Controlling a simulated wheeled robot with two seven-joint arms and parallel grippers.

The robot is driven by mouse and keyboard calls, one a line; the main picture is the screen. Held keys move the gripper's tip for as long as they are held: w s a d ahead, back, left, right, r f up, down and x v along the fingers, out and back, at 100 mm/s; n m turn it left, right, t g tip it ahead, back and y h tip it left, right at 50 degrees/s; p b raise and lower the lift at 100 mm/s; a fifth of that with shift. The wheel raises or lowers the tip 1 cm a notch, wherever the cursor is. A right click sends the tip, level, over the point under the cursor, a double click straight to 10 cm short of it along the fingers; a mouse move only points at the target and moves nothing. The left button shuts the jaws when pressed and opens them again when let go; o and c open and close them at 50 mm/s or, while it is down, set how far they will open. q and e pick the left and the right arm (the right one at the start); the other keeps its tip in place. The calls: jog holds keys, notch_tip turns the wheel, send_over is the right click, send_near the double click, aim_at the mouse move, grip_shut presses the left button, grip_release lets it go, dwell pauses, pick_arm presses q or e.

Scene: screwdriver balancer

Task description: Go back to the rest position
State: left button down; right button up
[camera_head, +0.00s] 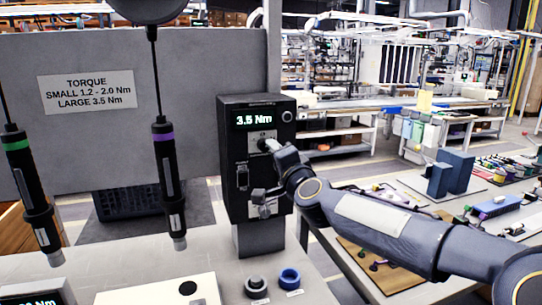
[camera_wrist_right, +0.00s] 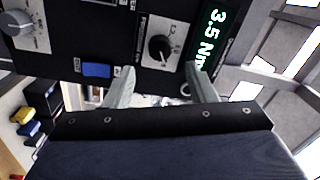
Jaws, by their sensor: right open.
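My right gripper (camera_head: 264,175) reaches in from the right at the front of a black torque control box (camera_head: 236,200). It is open, with nothing seen between its fingers. The box's display (camera_head: 256,119) reads 3.5 Nm. In the right wrist view, the open fingers (camera_wrist_right: 160,85) stand near the box's face, below a black dial knob (camera_wrist_right: 160,48) and apart from it. A blue switch (camera_wrist_right: 97,70) and the lit display (camera_wrist_right: 211,35) also show there. Whether a fingertip touches the box I cannot tell. My left gripper is not in view.
Two hanging screwdrivers, one green-banded (camera_head: 30,190) and one purple-banded (camera_head: 168,175), are at left. A torque sign (camera_head: 87,90) is on the grey panel. A cluttered workbench (camera_head: 420,195) lies under my right arm.

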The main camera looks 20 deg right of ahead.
jog(key=shift+s+f, duration=0.1)
jog(key=shift+s, duration=1)
